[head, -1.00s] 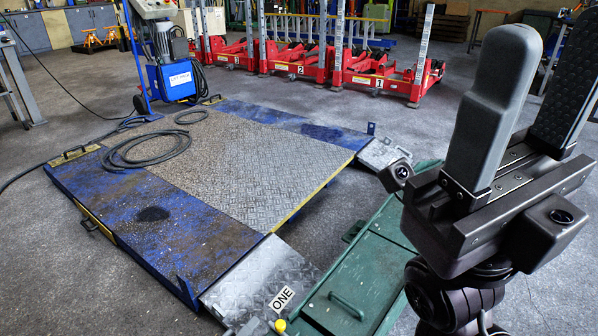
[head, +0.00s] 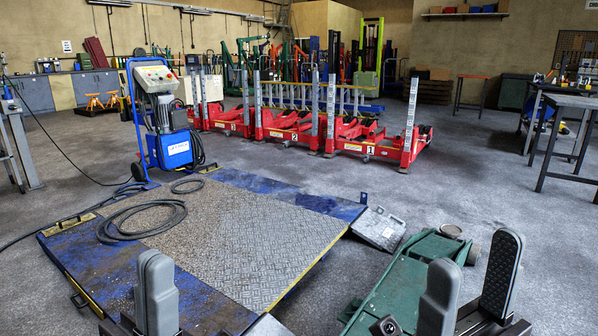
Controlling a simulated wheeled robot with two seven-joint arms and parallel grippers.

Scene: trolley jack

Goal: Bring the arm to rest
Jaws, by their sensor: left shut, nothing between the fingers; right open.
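My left gripper (head: 155,264) stands at the bottom left of the head view, fingers upright and together, in front of the blue platform. It holds nothing. My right gripper (head: 474,254) is at the bottom right, its two grey fingers upright and wide apart, with nothing between them. The green trolley jack (head: 402,276) lies low on the floor, just left of and behind my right gripper, which hides part of its near end. I cannot tell whether the gripper touches it.
A blue platform with a patterned steel top (head: 245,236) fills the middle floor, a black hose (head: 150,207) on it. A blue pump unit (head: 166,125) stands behind it. Red jacks (head: 290,130) stand in a row. A dark table (head: 568,103) is at the right. Grey floor between is clear.

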